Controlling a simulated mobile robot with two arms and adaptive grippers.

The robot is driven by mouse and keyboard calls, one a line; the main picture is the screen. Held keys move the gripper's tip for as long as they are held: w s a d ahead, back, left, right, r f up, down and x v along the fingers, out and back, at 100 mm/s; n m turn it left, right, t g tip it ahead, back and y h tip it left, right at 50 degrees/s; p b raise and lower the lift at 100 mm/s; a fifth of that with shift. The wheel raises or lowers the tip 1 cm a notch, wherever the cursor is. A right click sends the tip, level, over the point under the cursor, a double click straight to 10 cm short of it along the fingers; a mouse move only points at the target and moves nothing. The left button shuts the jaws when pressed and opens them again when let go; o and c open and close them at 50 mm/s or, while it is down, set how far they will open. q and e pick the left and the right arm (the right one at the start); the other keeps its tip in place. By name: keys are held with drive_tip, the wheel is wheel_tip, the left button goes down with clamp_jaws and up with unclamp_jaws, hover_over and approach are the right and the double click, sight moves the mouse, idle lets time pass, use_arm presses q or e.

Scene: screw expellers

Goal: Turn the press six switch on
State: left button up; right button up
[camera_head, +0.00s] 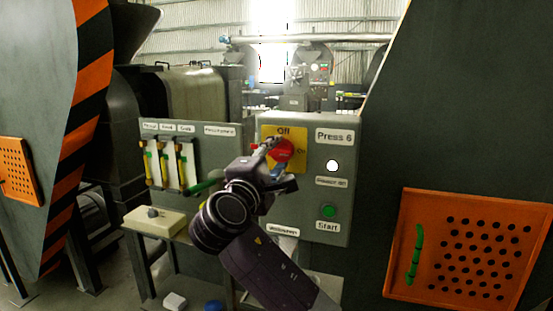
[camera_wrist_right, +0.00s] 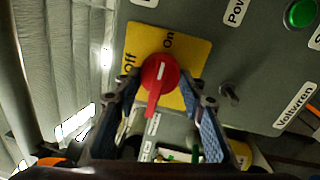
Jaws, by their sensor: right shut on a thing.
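The press six switch is a red rotary knob (camera_head: 284,150) on a yellow plate (camera_head: 297,135) on the grey "Press 6" panel (camera_head: 336,180). In the head view, "Off" is printed above the knob and "On" to its right. My right gripper (camera_head: 272,158) is at the knob's left side. My left gripper is not in view.
A green start button (camera_head: 329,211) and a white lamp (camera_head: 333,166) are on the same panel. A dark peg (camera_wrist_right: 228,92) stands out near the knob. A neighbouring panel (camera_head: 216,150) with several levers is at left. Orange perforated guards (camera_head: 407,215) flank the machines.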

drive_tip(key=shift+f, duration=0.1)
drive_tip(key=o, duration=1.2)
drive_tip(key=shift+c, duration=0.2)
drive_tip(key=shift+s, duration=0.1)
drive_tip(key=shift+s+a, duration=0.2)
drive_tip(key=shift+s, duration=0.1)
drive_tip(key=r+v, duration=0.1)
drive_tip(key=v, duration=1)
drive_tip(key=shift+f, duration=0.5)
drive_tip(key=shift+s, duration=0.1)
